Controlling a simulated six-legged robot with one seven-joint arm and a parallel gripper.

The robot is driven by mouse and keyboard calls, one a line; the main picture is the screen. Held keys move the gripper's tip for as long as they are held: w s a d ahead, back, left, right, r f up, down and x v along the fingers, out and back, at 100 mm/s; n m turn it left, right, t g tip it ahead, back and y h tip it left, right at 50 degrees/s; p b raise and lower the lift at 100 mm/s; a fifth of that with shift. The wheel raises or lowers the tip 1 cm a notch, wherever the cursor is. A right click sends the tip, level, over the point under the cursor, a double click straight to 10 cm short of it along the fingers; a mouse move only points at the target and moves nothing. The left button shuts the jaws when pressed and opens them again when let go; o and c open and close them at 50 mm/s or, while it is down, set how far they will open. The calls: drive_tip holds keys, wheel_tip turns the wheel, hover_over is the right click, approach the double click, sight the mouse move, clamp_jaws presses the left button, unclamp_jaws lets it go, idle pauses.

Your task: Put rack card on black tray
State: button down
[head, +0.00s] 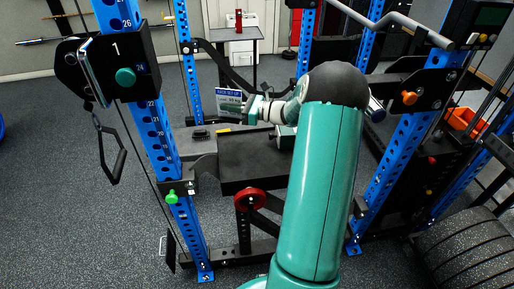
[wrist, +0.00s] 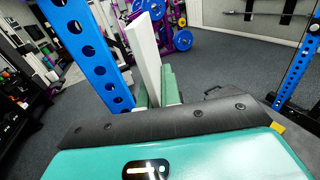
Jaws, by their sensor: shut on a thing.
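The rack card (head: 229,101) is a small panel with a blue header and printed face, upright in the middle of the head view. My gripper (head: 249,107) is shut on its right edge and holds it above a wide black surface. In the wrist view the card (wrist: 146,55) shows as a pale upright slab, nearly edge-on, between the green fingers (wrist: 158,90). The wide black flat surface (head: 250,158) inside the rack may be the black tray; I cannot tell for sure. My arm hides its right part.
A grey block (head: 196,146) carries a small black object (head: 200,134) at the surface's left end. Blue rack uprights (head: 161,140) stand left and right. A strap handle (head: 112,155) hangs at the left. A red bottle (head: 239,20) stands on a small table behind.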

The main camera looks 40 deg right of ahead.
drive_tip(key=s+f, duration=0.2)
drive_tip(key=s, duration=0.1)
drive_tip(key=s+f, duration=0.3)
drive_tip(key=s, duration=0.1)
drive_tip(key=s+f, duration=0.3)
drive_tip(key=shift+s+d+f, duration=0.15)
drive_tip(key=shift+d+f, duration=0.1)
drive_tip(key=shift+d, duration=0.05)
drive_tip(key=shift+f, duration=1.5)
drive_tip(key=shift+f, duration=0.2)
drive_tip(key=c, duration=1.6)
unclamp_jaws()
drive_tip(key=shift+r, duration=0.1)
